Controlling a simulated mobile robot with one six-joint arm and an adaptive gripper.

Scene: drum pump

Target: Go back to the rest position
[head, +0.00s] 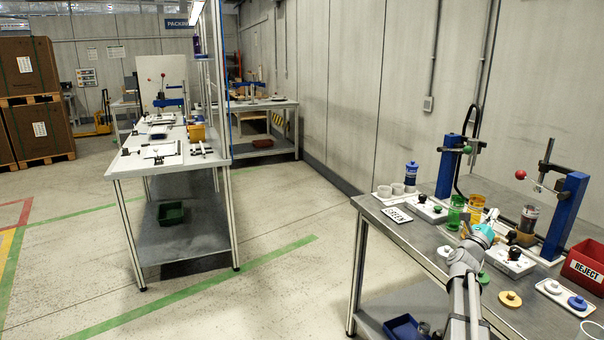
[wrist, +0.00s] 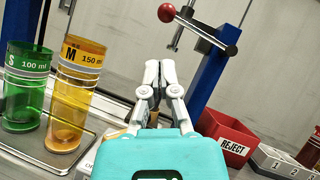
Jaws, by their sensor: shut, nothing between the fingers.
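My gripper (wrist: 160,75) shows in the middle of the wrist view, with its pale fingers together and nothing between them. In the head view my gripper (head: 492,216) is over the right-hand bench, beyond the teal wrist housing. A green 100 ml cup (wrist: 27,88) and an amber 150 ml cup (wrist: 76,95) stand on a tray to its left. A blue press post with a red-knobbed lever (wrist: 167,13) rises behind the fingers. What lies directly below the fingers is partly hidden by my gripper.
A red REJECT bin (head: 585,264) stands at the right of the bench (head: 385,222). Round lids, a blue-capped bottle (head: 411,173) and a second press (head: 450,165) are also there. Open floor (head: 270,225) lies between this bench and another workbench (head: 140,163) at left.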

